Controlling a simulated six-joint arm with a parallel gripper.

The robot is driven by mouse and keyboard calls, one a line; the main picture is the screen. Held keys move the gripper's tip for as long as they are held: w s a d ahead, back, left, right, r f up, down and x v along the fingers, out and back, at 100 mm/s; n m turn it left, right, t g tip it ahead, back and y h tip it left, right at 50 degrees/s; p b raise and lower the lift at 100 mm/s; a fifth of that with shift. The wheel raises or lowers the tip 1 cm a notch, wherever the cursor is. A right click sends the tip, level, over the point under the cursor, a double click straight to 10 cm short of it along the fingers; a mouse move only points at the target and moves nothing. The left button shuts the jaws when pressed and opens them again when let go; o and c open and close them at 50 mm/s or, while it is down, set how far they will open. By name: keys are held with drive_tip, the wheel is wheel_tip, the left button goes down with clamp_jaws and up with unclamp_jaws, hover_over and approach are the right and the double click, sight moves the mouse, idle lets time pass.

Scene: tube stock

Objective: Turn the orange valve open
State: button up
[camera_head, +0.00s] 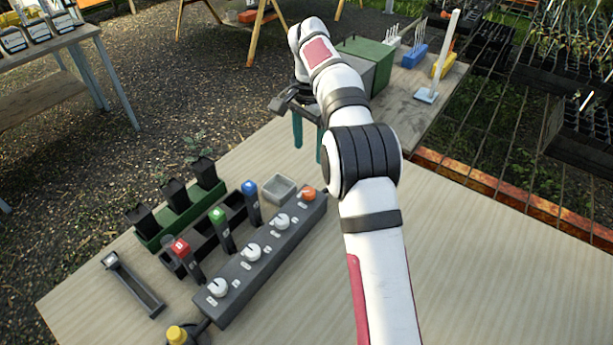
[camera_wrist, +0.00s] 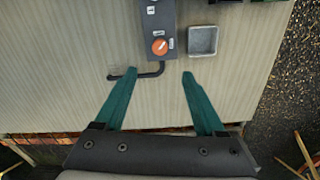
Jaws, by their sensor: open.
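The orange valve (camera_head: 308,194) is a round knob at the far right end of a grey control box (camera_head: 268,252). In the wrist view the valve (camera_wrist: 159,47) shows a pale pointer mark and lies just above the gap between the fingertips. My gripper (camera_head: 308,160) is open and empty, with two green fingers hanging above the table beyond the valve. In the wrist view the fingertips (camera_wrist: 159,73) spread to either side of the box's end, apart from the valve. Three white knobs (camera_head: 252,252) sit along the same box.
A small grey square tray (camera_head: 279,190) stands beside the box's valve end. Red, green and blue capped tubes (camera_head: 218,216) stand in a dark rack left of the box. A green rack (camera_head: 178,215) holds black cups. A dark pipe (camera_wrist: 136,75) leaves the box's end. The table's right side is clear.

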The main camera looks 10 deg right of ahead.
sight(309, 191)
wheel_tip(309, 191, down, 14)
drive_tip(key=shift+r, duration=0.1)
clamp_jaws()
idle(0.3)
